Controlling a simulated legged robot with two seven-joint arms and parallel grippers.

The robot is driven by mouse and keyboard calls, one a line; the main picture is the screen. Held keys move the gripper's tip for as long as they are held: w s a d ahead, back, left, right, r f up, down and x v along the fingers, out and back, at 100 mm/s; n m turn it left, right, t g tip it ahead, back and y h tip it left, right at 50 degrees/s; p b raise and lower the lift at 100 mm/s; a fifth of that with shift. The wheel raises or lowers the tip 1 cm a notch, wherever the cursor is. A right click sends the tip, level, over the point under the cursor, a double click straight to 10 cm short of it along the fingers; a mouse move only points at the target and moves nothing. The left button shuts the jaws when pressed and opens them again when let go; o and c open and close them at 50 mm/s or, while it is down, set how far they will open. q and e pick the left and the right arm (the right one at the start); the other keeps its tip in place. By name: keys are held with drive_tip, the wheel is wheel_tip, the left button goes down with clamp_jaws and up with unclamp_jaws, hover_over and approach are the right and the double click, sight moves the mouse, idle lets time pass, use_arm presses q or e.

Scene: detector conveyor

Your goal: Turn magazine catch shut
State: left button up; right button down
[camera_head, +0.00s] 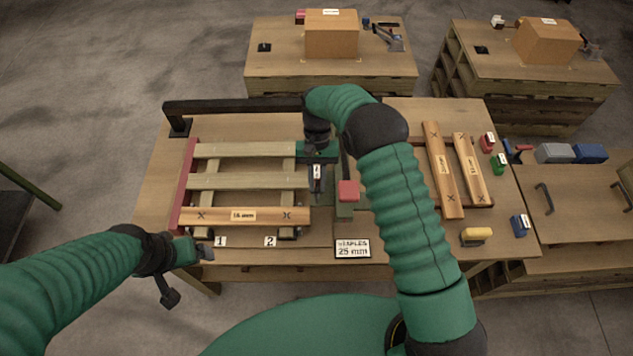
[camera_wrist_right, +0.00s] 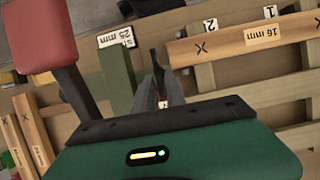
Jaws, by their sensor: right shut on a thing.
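My right gripper (camera_head: 317,188) reaches down at the middle of the bench, beside the pallet frame. In the right wrist view its fingers (camera_wrist_right: 165,88) are shut on a small dark part with a pale label (camera_wrist_right: 160,100), which I take for the magazine catch; the fingers hide most of it. A dark tip (camera_wrist_right: 154,58) shows beyond the fingers. A red block on a dark arm (camera_head: 348,190) stands just right of the gripper; it also shows in the right wrist view (camera_wrist_right: 40,38). My left gripper (camera_head: 204,251) hangs empty near the bench's front left edge.
The slatted wooden frame (camera_head: 245,181) with a 16 mm strip (camera_head: 243,215) lies left. A staples 25 mm sign (camera_head: 352,248) stands in front. More labelled strips (camera_head: 442,170), a yellow-topped block (camera_head: 476,236) and small coloured blocks lie right. A dark rail (camera_head: 235,106) runs behind.

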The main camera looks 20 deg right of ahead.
drive_tip(key=c, duration=1.7)
unclamp_jaws()
drive_tip(key=shift+f, duration=0.15)
drive_tip(key=shift+o, duration=0.7)
drive_tip(key=shift+w+d+f, duration=0.1)
drive_tip(key=shift+w, duration=0.05)
drive_tip(key=v, duration=1.7)
drive_tip(key=shift+w+b, duration=0.15)
drive_tip(key=shift+b, duration=0.15)
drive_tip(key=shift+d+f, duration=0.15)
drive_tip(key=shift+f, duration=0.1)
